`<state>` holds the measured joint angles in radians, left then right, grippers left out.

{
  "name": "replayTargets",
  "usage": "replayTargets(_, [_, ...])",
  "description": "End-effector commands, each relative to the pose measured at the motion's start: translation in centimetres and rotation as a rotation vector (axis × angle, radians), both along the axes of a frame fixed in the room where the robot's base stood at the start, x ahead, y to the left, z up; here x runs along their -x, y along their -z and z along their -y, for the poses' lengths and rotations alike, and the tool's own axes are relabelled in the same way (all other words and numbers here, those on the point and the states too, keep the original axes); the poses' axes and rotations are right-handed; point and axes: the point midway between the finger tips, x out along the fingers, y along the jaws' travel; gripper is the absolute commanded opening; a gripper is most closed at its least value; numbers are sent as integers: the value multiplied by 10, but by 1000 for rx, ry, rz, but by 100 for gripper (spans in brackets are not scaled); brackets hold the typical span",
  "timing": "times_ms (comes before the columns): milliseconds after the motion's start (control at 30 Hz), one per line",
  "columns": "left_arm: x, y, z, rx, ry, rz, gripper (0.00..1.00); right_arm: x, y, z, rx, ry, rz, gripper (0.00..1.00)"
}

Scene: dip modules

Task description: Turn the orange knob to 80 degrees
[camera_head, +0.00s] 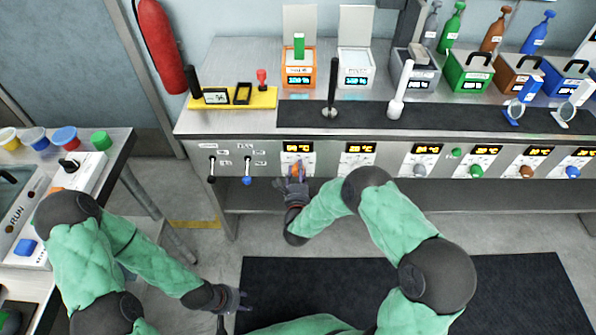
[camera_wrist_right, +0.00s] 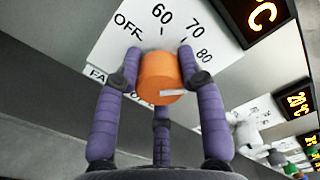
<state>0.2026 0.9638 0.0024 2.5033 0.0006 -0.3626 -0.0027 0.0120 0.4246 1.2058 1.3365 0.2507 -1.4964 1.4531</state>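The orange knob (camera_wrist_right: 160,76) sits on a white dial plate (camera_wrist_right: 125,40) marked OFF, 60, 70 and 80. A white mark on its face lies toward the right; its exact dial reading is hard to tell. My right gripper (camera_wrist_right: 159,70) has its purple fingers around the knob, with fingertips against its left and right sides and a third finger below. My left gripper (camera_head: 240,300) is open and empty, low and away from the bench.
More knobs, grey (camera_head: 421,172), green (camera_head: 477,171), brown (camera_head: 526,172) and blue (camera_head: 572,171), line the bench front to the right. A side table (camera_head: 118,152) stands at left. A black mat (camera_head: 520,290) covers the floor.

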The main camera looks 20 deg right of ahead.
Motion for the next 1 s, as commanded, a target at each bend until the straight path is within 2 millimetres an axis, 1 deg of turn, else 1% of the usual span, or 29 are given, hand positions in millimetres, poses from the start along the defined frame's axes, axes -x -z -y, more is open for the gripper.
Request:
replayTargets(33, [0, 0, 0, 0, 0, 0, 40, 0, 0, 1, 0, 4, 0, 50])
replayTargets(67, [0, 0, 0, 0, 0, 0, 40, 0, 0, 1, 0, 4, 0, 59])
replayTargets(100, [0, 0, 0, 0, 0, 0, 40, 0, 0, 1, 0, 3, 0, 63])
replayTargets(400, [0, 0, 0, 0, 0, 0, 40, 1, 0, 0, 1, 1, -1, 63])
replayTargets(533, [0, 0, 0, 0, 0, 0, 40, 7, 1, -2, 1, 1, -1, 63])
replayTargets(667, [0, 0, 0, 0, 0, 0, 40, 25, 0, -7, 2, 0, -1, 63])
replayTargets(900, [0, 0, 0, 0, 0, 0, 40, 71, 0, -21, 1, -1, -2, 63])
replayTargets(1000, [0, 0, 0, 0, 0, 0, 40, 88, 0, -25, 2, 0, -1, 63])
